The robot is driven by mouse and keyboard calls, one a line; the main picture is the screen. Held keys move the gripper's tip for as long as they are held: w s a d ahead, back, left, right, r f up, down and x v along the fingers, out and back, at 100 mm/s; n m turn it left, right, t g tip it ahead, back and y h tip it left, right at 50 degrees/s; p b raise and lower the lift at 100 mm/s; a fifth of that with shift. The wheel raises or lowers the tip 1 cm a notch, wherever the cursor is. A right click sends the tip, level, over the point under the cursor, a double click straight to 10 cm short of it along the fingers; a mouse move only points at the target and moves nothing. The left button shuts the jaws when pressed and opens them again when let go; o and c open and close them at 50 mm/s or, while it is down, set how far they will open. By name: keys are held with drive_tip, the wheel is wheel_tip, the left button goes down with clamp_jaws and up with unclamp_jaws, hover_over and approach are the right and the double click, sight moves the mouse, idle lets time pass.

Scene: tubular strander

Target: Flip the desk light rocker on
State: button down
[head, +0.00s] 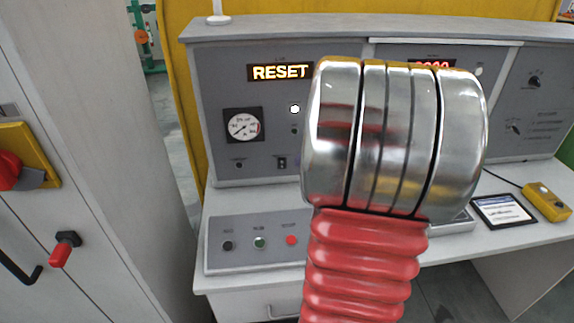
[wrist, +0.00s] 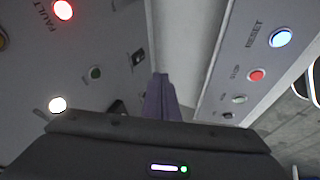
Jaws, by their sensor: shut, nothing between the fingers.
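The desk light rocker looks to be the small dark switch (head: 282,163) low on the grey upright panel in the head view; its label and position are too small to read. The wrist view shows two small dark fittings on that panel, one beside the fingers (wrist: 118,108) and one above them (wrist: 138,57); I cannot tell for sure which is the rocker. My gripper (wrist: 160,88) is shut and empty, its fingertips pointing to the seam between upright and sloped panels. Contact cannot be told. My arm hides the gripper in the head view.
A sloped button panel (head: 221,263) juts out below, with its red stop button (wrist: 257,75) and blue reset button (wrist: 281,38) right of the fingers. A gauge (head: 243,125) is left of the rocker. A tablet (head: 503,211) and yellow pendant (head: 546,201) lie at right.

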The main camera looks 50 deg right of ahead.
approach(279, 168)
wheel_tip(279, 168, down, 4)
drive_tip(key=a, duration=0.3)
drive_tip(key=shift+w+d+f, duration=0.3)
drive_tip(key=shift+w+d, duration=0.3)
drive_tip(key=shift+d, duration=0.15)
drive_tip(key=shift+w+d+f, duration=0.3)
drive_tip(key=shift+w+d, duration=0.3)
drive_tip(key=shift+d, duration=0.2)
drive_tip(key=shift+w+d+f, duration=0.1)
drive_tip(key=shift+r, duration=0.9)
